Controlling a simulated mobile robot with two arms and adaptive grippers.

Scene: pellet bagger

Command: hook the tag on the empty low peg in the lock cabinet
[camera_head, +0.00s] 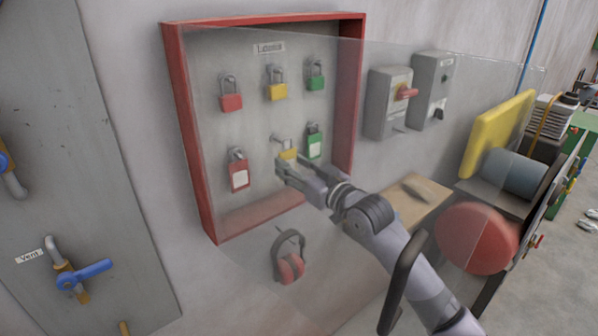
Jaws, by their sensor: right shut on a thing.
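The lock cabinet (188,130) is a red-framed box on the wall, with its inside open to view. A low peg (281,139) sits in the middle of its lower row. A yellow tag (288,154) shows just below this peg, at the jaws of my right gripper (286,167). My right gripper is shut on the yellow tag and partly hides it. I cannot tell whether the tag touches the peg. A red tag (239,174) hangs at the lower left and a green tag (314,145) at the lower right. My left gripper is not in view.
Red (231,102), yellow (277,91) and green (316,82) padlocks hang in the upper row. A clear panel (450,75) stretches right from the cabinet. Ear defenders (290,262) hang below. Switch boxes (389,115) are to the right, a blue-handled valve (85,276) lower left.

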